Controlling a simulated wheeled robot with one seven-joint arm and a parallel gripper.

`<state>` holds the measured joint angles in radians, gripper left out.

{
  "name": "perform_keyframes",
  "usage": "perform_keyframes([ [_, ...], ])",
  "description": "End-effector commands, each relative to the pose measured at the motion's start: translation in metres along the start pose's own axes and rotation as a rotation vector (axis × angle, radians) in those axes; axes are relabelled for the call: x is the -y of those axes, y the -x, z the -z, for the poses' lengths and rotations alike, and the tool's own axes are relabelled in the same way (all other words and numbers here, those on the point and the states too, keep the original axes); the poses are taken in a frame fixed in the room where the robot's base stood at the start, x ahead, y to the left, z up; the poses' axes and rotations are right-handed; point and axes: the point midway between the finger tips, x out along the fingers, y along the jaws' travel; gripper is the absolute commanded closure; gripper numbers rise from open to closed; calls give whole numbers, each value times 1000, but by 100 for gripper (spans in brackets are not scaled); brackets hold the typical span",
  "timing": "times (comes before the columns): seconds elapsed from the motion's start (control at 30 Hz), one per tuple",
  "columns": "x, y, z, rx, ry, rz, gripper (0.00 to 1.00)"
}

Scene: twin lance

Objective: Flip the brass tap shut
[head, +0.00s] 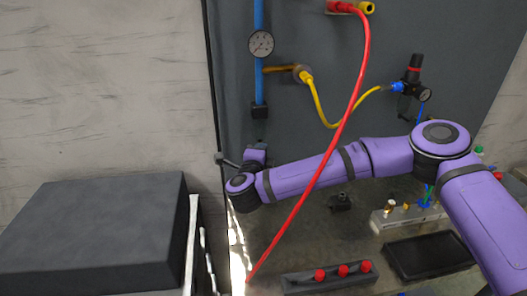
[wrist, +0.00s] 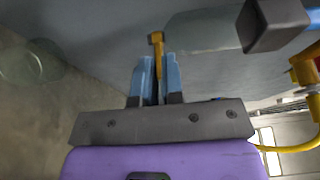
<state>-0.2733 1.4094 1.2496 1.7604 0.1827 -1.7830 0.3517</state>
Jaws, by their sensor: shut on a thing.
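In the wrist view, my gripper (wrist: 157,60) has its two blue fingers close together around a narrow brass-coloured piece (wrist: 156,39). This looks like the lever of the brass tap, and its end stands out past the fingertips. The lower part of the piece is hidden between the fingers. In the head view, my gripper (head: 256,151) is at the grey panel, just below the lower end of the blue pipe. The fingers and the tap cannot be made out there.
The blue pipe (head: 259,84) with a gauge (head: 261,43) ends in a dark block (head: 259,110), which also shows near my fingers in the wrist view (wrist: 274,25). A red hose (head: 352,102) hangs across in front of my arm. A yellow hose (head: 319,107) lies to the right.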

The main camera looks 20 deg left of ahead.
Motion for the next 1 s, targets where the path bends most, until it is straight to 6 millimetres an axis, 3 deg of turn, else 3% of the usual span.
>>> perform_keyframes([
  [0.63, 1, -1, -2, -52, -1, 2, 100],
  [0.7, 1, -1, -2, -51, -1, 2, 78],
  [0.77, 1, -1, -2, -51, -1, 1, 66],
  [1.0, 0, 0, -2, -51, 0, 1, 66],
])
